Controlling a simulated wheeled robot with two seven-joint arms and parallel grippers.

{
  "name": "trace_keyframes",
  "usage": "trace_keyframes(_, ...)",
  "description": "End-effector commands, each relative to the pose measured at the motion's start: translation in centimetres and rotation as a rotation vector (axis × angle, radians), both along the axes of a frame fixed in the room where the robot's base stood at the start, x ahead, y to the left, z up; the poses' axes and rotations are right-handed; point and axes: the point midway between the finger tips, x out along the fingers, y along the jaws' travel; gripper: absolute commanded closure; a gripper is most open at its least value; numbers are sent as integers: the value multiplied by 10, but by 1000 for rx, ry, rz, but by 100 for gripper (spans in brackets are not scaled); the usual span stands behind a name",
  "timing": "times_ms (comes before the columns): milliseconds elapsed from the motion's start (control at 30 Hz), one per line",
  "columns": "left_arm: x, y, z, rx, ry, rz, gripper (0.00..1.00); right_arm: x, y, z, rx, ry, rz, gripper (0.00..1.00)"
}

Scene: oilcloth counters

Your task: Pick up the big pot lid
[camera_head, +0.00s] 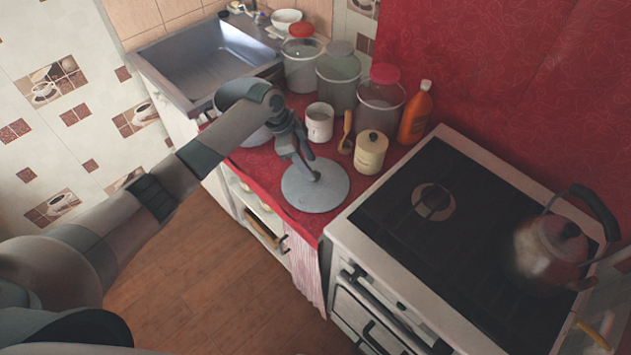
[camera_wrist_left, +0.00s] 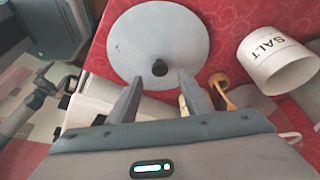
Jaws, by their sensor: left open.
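The big pot lid (camera_head: 300,198) is a flat grey disc with a small dark knob, lying on the red counter near the stove. It also shows at the top of the left wrist view (camera_wrist_left: 158,30), its knob toward me. My left gripper (camera_head: 313,174) reaches down over the lid, its fingertips close to the knob. In the left wrist view the fingers (camera_wrist_left: 160,80) are apart, with the knob just ahead of and between their tips. I cannot tell whether the fingers touch the lid. My right gripper is not in view.
A white mug (camera_head: 319,123), a wooden spoon (camera_head: 346,142) and a cream canister (camera_head: 370,155) stand behind the lid. A container marked SALT (camera_wrist_left: 277,60) shows in the wrist view. The stove (camera_head: 420,210) with a kettle (camera_head: 548,258) is right; a sink (camera_head: 205,65) is back left.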

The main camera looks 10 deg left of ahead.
Motion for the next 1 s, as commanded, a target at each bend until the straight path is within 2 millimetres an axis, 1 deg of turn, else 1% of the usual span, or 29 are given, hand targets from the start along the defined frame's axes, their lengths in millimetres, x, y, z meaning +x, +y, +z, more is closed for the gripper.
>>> trace_keyframes(33,-1,-2,-2,-1,3,1,55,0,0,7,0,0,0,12)
trace_keyframes(200,1,-6,-21,0,5,0,55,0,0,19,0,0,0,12)
trace_keyframes(300,2,-10,-32,0,4,2,55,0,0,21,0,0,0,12)
trace_keyframes(400,3,-12,-38,0,1,1,55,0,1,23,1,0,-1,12)
trace_keyframes(533,3,-13,-41,0,1,0,55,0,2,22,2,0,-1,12)
trace_keyframes(900,3,-13,-41,0,0,0,55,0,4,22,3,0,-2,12)
trace_keyframes(933,3,-13,-41,0,0,0,57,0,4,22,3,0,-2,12)
trace_keyframes(967,3,-13,-41,0,0,0,64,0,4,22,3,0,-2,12)
trace_keyframes(1000,3,-13,-41,0,0,0,74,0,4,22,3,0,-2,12)
